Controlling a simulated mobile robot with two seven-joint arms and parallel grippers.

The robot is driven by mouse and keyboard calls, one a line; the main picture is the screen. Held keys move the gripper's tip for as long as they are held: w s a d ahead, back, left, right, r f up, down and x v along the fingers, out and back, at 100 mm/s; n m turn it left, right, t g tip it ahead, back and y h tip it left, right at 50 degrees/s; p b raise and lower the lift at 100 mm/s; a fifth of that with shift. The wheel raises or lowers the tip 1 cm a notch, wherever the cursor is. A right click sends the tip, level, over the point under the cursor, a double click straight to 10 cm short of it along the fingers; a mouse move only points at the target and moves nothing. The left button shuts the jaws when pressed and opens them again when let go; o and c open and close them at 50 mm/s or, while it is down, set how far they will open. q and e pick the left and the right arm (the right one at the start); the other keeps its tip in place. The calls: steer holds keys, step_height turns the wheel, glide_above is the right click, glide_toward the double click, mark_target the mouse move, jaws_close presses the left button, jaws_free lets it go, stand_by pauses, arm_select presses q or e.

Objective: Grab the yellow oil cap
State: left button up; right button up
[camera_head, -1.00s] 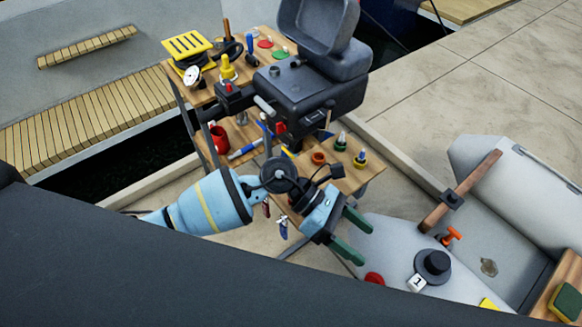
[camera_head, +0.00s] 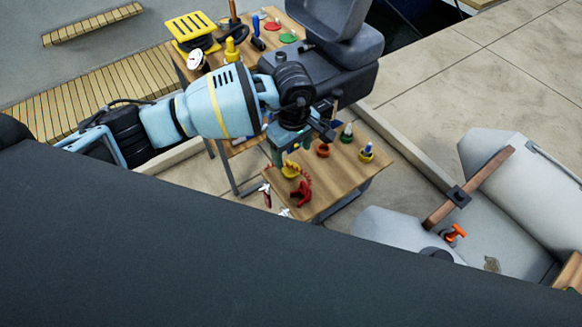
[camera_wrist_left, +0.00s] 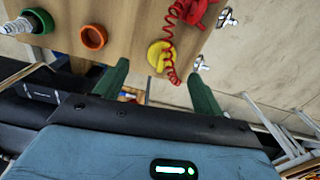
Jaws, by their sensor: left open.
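The yellow oil cap (camera_head: 290,169) lies on the lower wooden shelf, just below my left gripper (camera_head: 285,154) in the head view. In the left wrist view the round cap (camera_wrist_left: 158,57) shows between and beyond the green fingertips of my left gripper (camera_wrist_left: 160,77). The fingers are open, with nothing between them. A red coiled cord (camera_wrist_left: 172,70) runs over the cap's edge and covers part of it. The cord leads to a red piece (camera_head: 301,194) beside the cap. My right gripper is not in view.
An orange ring (camera_head: 323,151), a green-based bottle (camera_head: 346,135) and a yellow-based bottle (camera_head: 366,153) stand right of the cap. Metal clips sit at the shelf's front edge. A grey dinghy (camera_head: 515,180) is at right.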

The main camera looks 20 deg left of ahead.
mark_target(291, 164)
arm_select(q)
steer(key=shift+a+f, duration=0.15)
steer(key=shift+f, duration=1.3)
steer(key=shift+a+f, duration=0.1)
steer(key=shift+f, duration=1.35)
steer(key=shift+c, duration=0.2)
steer(key=c, duration=1)
